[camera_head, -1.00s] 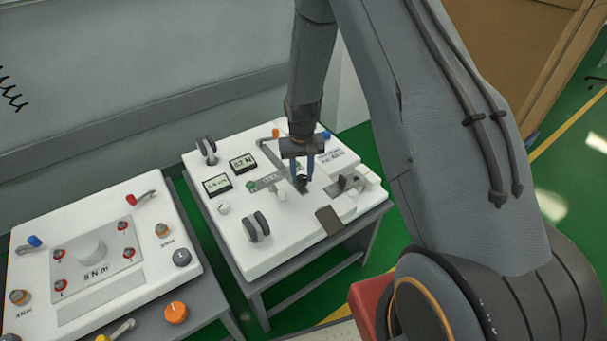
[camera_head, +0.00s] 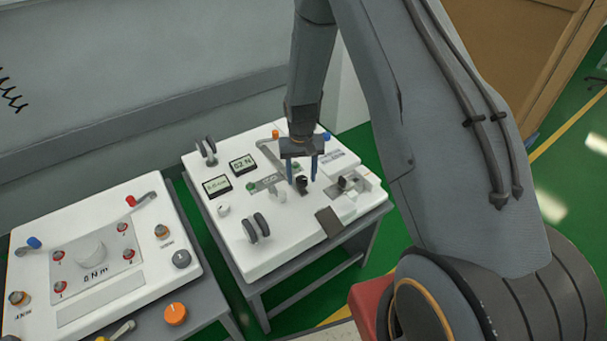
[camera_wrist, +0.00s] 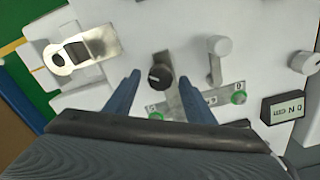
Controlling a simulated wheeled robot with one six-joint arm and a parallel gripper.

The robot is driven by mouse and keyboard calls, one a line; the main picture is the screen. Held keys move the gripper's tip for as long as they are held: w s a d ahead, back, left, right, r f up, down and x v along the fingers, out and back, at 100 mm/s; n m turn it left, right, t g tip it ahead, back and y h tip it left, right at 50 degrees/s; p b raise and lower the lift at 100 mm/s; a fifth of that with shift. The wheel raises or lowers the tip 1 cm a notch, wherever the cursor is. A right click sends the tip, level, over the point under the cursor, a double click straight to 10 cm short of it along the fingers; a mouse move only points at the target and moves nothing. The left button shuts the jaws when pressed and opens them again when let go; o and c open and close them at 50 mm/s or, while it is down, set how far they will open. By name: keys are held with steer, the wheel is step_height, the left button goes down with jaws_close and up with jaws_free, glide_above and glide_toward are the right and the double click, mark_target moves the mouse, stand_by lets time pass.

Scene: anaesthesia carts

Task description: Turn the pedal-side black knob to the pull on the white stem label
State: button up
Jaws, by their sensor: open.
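A black knob (camera_head: 302,184) stands on the white panel of the right cart; it also shows in the wrist view (camera_wrist: 160,77) with a short grey plate below it. My gripper (camera_head: 302,178) is open, with its two blue fingers apart. In the wrist view my fingertips (camera_wrist: 160,76) lie on either side of the knob with gaps visible, so they are not closed on it. The brown pedal-like plate (camera_head: 329,221) is at the panel's front edge, right of the knob. Small label print (camera_head: 335,158) is unreadable, and the knob's pointer direction is unclear.
Close by are a metal latch plate with a black part (camera_wrist: 92,46), a white-knobbed lever (camera_wrist: 218,46), a green button (camera_wrist: 239,97) and a small display (camera_wrist: 284,108). A pair of black discs (camera_head: 256,227) stands in front. Another cart (camera_head: 100,250) is at the left.

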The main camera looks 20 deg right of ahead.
mark_target(301, 178)
step_height(301, 178, up, 7)
steer(key=shift+r+b, duration=0.15)
steer(key=shift+b, duration=0.35)
steer(key=shift+r, duration=0.3)
steer(key=shift+s+r, duration=0.25)
steer(key=shift+r, duration=0.05)
steer(key=s+r, duration=0.7)
steer(key=s, duration=0.5)
steer(key=s+r+n, duration=0.1)
steer(key=s+r, duration=0.6)
steer(key=s, duration=0.6)
steer(key=shift+d+r, duration=0.25)
